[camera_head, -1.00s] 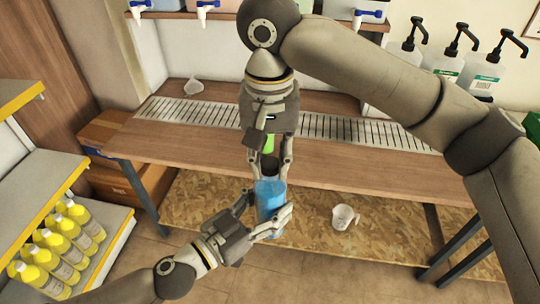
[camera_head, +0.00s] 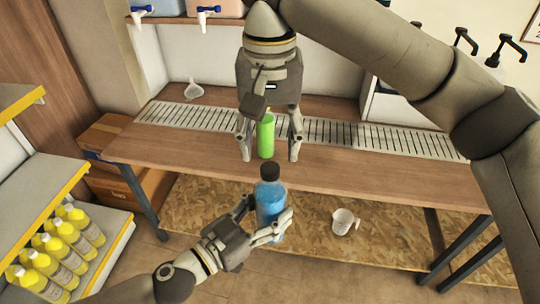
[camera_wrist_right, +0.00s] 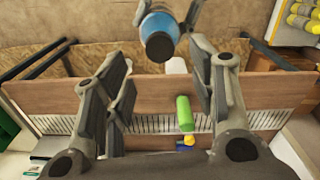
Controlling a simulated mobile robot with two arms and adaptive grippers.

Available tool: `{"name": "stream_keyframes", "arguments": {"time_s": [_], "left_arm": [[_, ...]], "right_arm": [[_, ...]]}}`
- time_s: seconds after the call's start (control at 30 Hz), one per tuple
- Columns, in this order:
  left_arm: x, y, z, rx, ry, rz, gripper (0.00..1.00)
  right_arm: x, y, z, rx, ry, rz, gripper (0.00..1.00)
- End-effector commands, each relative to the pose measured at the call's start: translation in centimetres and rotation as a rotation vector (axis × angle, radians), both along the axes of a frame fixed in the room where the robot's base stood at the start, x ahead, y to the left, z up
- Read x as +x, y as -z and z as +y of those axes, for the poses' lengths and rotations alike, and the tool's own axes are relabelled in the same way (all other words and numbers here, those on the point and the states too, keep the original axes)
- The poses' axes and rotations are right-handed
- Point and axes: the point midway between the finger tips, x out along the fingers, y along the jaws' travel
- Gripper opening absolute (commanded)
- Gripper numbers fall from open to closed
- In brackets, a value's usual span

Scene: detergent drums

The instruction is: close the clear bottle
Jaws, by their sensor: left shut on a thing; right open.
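The clear bottle (camera_head: 270,205) holds blue liquid and has a dark cap (camera_head: 270,172) seated on its top. My left gripper (camera_head: 262,228) is shut around the bottle's body and holds it upright in front of the table. My right gripper (camera_head: 270,155) is open and empty above the bottle, its fingers spread apart and clear of the cap. In the right wrist view the bottle (camera_wrist_right: 158,22) and its dark cap (camera_wrist_right: 159,46) show beyond the open fingers. How tightly the cap sits cannot be told.
A green bottle (camera_head: 265,137) stands on the table (camera_head: 190,145), behind my right gripper's fingers. A clear measuring cup (camera_head: 343,221) is on the lower shelf. A funnel (camera_head: 193,90) lies at the back. Yellow bottles (camera_head: 60,245) fill the left shelf.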

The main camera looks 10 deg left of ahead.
Motion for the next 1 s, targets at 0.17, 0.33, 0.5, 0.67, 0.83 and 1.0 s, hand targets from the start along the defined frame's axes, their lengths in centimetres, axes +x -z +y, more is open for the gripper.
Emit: {"name": "stream_keyframes", "arguments": {"time_s": [0.17,0.33,0.5,0.67,0.83,1.0], "left_arm": [[0.0,-0.2,0.0,-0.002,0.001,-0.004,0.00],[0.0,-0.2,0.0,-0.002,0.000,-0.004,0.00],[0.0,-0.2,0.0,-0.002,0.000,-0.004,0.00],[0.0,-0.2,0.0,-0.002,0.000,-0.004,0.00],[0.0,-0.2,0.0,-0.002,0.000,-0.004,0.00],[0.0,-0.2,0.0,-0.002,0.000,-0.004,0.00]], "right_arm": [[0.0,-3.6,0.0,-0.001,0.002,-0.004,0.52],[0.0,-5.7,0.0,-0.001,0.001,-0.002,0.52],[0.0,-6.5,0.1,-0.001,0.001,0.000,0.52],[0.0,-6.6,0.1,0.000,0.001,0.000,0.52],[0.0,-6.6,0.1,0.000,0.001,0.000,0.52],[0.0,-6.6,0.1,0.000,0.001,0.000,0.52]]}}
